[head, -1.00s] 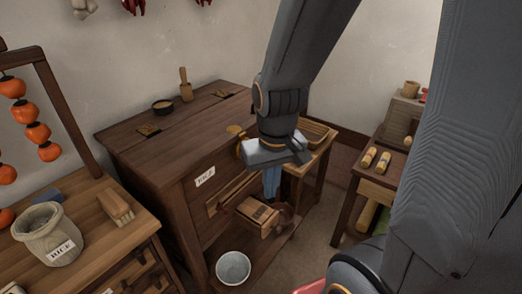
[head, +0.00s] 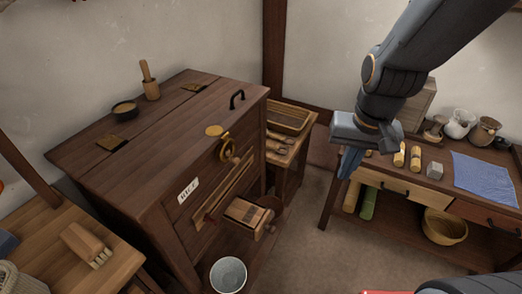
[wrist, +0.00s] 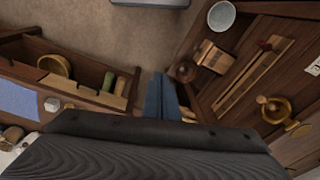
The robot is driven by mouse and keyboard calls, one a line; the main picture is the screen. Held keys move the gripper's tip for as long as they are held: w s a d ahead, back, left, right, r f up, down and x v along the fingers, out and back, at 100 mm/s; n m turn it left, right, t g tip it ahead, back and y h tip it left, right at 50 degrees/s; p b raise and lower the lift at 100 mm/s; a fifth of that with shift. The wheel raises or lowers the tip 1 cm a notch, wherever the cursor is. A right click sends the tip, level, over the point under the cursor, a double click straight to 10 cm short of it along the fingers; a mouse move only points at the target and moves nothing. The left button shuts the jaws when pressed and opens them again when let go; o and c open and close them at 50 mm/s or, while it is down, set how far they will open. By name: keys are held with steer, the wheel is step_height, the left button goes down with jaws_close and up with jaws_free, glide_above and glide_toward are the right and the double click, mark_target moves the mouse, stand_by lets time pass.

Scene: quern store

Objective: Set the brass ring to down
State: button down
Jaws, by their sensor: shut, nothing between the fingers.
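The brass ring (head: 225,147) is on the upper front of the dark wooden chest (head: 140,160), beside a brass disc (head: 214,131) and a small wooden knob (head: 234,159). The ring also shows at the right of the wrist view (wrist: 266,112). Which setting it stands at, I cannot tell. My gripper (head: 350,164) is right of the chest, well apart from the ring, in front of the side table. Its blue fingers (wrist: 161,97) are shut and empty, pointing down.
A wooden spout box (head: 248,213) juts from the chest's front, with a white bucket (head: 228,274) below it. A side table (head: 400,186) with a blue cloth (head: 486,178) stands at the right. A low tray stand (head: 290,118) is behind the chest. Floor between is clear.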

steer(key=w+a+r+m+y, duration=0.1)
steer(key=w+a+r+m, duration=0.15)
steer(key=a, duration=0.65)
steer(key=m+y, duration=0.1)
steer(key=m, duration=0.1)
glide_toward(238, 161)
steer(key=s+d+r, duration=0.3)
steer(key=d+r, duration=0.1)
steer(key=d, duration=0.2)
steer(key=w+a+f+p, duration=0.3)
steer(key=a+f, duration=0.3)
steer(key=f, duration=0.4)
steer(key=shift+w+f, duration=0.25)
steer(key=shift+f, duration=0.1)
steer(key=shift+a, duration=0.1)
steer(key=shift+w+a+f, duration=0.25)
steer(key=shift+a, duration=0.2)
steer(key=shift+a+r+p, duration=0.1)
steer(key=shift+r+p, duration=0.05)
steer(key=shift+p, duration=0.15)
